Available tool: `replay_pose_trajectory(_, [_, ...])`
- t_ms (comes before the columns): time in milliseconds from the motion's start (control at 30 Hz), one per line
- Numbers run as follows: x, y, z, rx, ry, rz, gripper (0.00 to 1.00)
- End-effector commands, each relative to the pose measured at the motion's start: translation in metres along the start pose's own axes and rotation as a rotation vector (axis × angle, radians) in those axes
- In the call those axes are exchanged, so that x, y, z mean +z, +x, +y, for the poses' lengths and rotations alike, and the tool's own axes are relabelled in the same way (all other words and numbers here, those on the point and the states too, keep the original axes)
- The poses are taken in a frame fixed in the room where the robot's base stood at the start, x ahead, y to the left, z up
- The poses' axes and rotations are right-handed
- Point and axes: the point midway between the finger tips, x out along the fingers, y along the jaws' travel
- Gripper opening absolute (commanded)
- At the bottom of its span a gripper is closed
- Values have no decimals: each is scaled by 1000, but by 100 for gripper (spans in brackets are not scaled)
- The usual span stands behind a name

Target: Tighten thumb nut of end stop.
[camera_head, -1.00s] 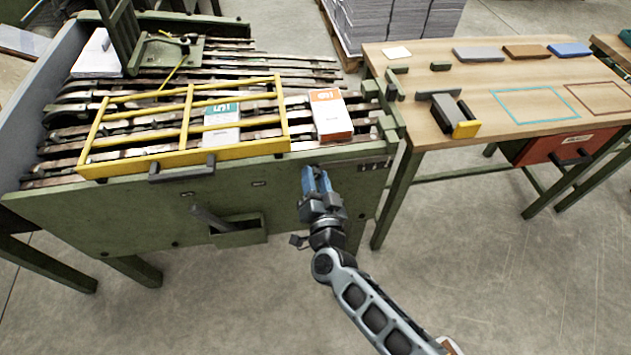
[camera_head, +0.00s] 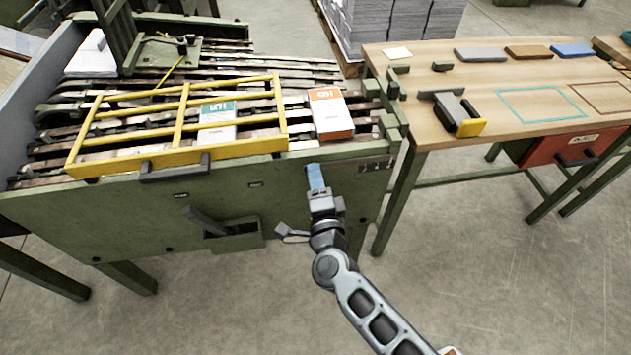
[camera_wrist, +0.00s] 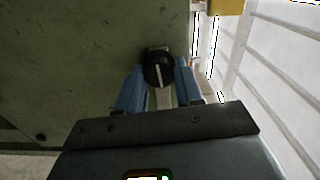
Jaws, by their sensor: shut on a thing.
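My gripper (camera_head: 315,177) is at the front panel of the green machine (camera_head: 120,222), just below its top edge and toward its right end. In the wrist view, the blue fingers of my gripper (camera_wrist: 159,88) are shut on a round black thumb nut (camera_wrist: 158,68) with a pale line across its face. The line runs nearly along the fingers. A small grey piece shows behind the nut, against the green panel; I cannot tell how much of it is the end stop. The nut is hidden by the fingers in the head view.
A yellow guard frame (camera_head: 178,154) lies over the machine's rails. Orange-and-white (camera_head: 331,115) and teal-and-white (camera_head: 217,121) stacks sit among them. A grey lever (camera_head: 204,220) juts from the front panel. A wooden bench (camera_head: 480,105) stands at the right. The floor in front is clear.

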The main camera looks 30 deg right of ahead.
Motion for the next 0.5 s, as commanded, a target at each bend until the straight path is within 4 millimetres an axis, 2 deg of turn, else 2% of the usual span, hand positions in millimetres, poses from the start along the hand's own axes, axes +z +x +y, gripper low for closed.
replay_pose_trajectory(500, [-2,0,1,2,104,3,5])
